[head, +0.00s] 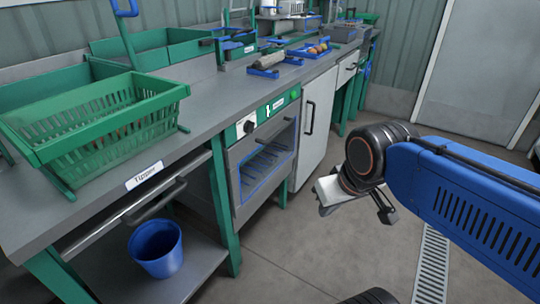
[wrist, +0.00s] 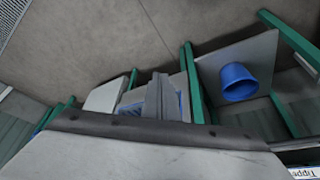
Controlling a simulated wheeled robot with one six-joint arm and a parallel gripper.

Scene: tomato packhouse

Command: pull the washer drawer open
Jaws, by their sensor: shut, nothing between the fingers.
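The washer drawer (head: 234,172) is a grey metal front with a blue-edged window, under the bench and below a green control panel with a black knob and green button. It looks flush with the bench front, so shut. A bar handle shows near its upper edge. My gripper (head: 387,214) is out over the floor to the right of the washer, apart from it, fingers shut and empty. In the wrist view, my gripper's fingers (wrist: 160,95) hide part of the washer, whose blue interior shows at their sides.
A green basket (head: 105,115) stands on the bench (head: 190,108), above the tipper handle (head: 122,213). A blue bucket (head: 156,248) sits on the low shelf. A white cabinet door (head: 316,125) is right of the washer. The floor (head: 300,250) in front is clear.

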